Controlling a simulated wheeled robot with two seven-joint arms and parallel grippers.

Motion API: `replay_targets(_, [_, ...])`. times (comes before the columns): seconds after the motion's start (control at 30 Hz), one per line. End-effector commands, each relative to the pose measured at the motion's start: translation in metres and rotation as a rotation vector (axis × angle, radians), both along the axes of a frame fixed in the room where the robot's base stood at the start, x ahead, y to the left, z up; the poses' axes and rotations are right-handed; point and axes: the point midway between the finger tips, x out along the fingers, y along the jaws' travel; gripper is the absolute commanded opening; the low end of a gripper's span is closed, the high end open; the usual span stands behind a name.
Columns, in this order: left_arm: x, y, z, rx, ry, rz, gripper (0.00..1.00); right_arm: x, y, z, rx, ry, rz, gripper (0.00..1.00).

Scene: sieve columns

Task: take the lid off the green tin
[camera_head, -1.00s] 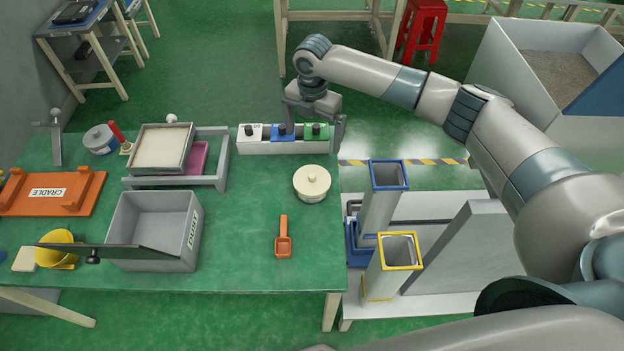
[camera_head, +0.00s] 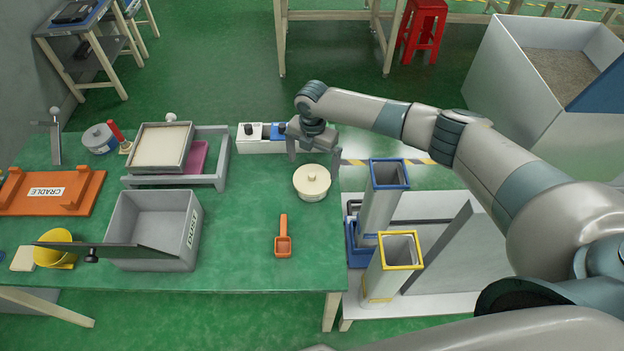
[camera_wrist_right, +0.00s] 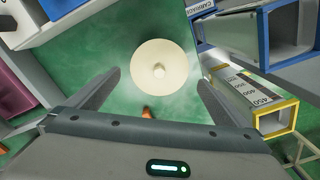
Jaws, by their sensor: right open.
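A round tin with a cream lid and a small central knob (camera_head: 312,181) stands on the green table near its right edge. The lid also shows in the right wrist view (camera_wrist_right: 150,82). My right gripper (camera_head: 314,158) is open and empty, pointing down just behind and above the tin. In the wrist view its two fingers (camera_wrist_right: 159,79) stand apart, one on each side of the lid, not touching it. My left gripper is out of view.
A block with black knobs (camera_head: 262,146) is partly behind my gripper. An orange scoop (camera_head: 283,240) lies in front of the tin. Blue-rimmed (camera_head: 378,205) and yellow-rimmed (camera_head: 390,270) columns stand to the right. A grey bin (camera_head: 150,262) and a sieve frame (camera_head: 222,160) are left.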

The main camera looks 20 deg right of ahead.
Motion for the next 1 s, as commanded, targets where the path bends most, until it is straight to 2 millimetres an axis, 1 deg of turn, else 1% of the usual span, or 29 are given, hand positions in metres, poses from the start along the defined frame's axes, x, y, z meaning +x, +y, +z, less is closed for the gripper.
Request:
replay_targets(0.37, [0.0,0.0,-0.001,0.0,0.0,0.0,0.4,0.0,0.0,-0.002,0.0,0.0,0.0,1.0])
replay_targets(0.47, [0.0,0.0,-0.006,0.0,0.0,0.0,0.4,-0.001,0.001,-0.008,0.0,0.0,0.001,1.0])
replay_targets(0.8, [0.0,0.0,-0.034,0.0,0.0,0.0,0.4,-0.003,0.004,-0.045,-0.001,-0.001,0.0,1.0])
replay_targets(1.0, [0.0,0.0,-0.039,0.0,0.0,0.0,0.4,-0.003,0.004,-0.052,0.0,-0.001,0.0,1.0])
